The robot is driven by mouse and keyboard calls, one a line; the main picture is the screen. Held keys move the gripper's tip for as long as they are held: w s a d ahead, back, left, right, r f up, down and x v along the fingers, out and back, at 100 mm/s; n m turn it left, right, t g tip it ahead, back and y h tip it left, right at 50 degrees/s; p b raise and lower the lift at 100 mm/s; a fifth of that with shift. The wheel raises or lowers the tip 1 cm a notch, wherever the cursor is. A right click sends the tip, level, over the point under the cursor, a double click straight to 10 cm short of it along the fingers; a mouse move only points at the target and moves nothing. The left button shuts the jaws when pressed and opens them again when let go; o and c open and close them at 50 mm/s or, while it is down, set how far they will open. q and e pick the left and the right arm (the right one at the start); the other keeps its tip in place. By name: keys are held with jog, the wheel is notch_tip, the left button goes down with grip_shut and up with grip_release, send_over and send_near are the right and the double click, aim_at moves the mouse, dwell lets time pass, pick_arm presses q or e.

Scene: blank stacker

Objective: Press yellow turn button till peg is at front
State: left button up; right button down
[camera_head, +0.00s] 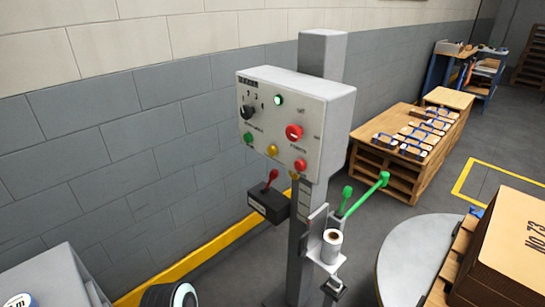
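A yellow button (272,150) sits low on the front of a white control box (300,112), which is fixed to a grey post (322,55). It lies between a green button (248,138) and a red button (300,165). A round grey turntable-like disc (398,262) is at the right, partly cut off and partly covered by a pallet and box. Green rods with knobs (365,194) stick out beside the post. I cannot tell which part is the peg. Neither of my grippers is in view, and nothing touches the yellow button.
A black box with a red lever (268,205) and a roll (331,246) are mounted on the post. A brown carton (508,245) is at the right. A wooden table (385,165) with several blocks stands behind. A brick wall (110,170) runs along the left.

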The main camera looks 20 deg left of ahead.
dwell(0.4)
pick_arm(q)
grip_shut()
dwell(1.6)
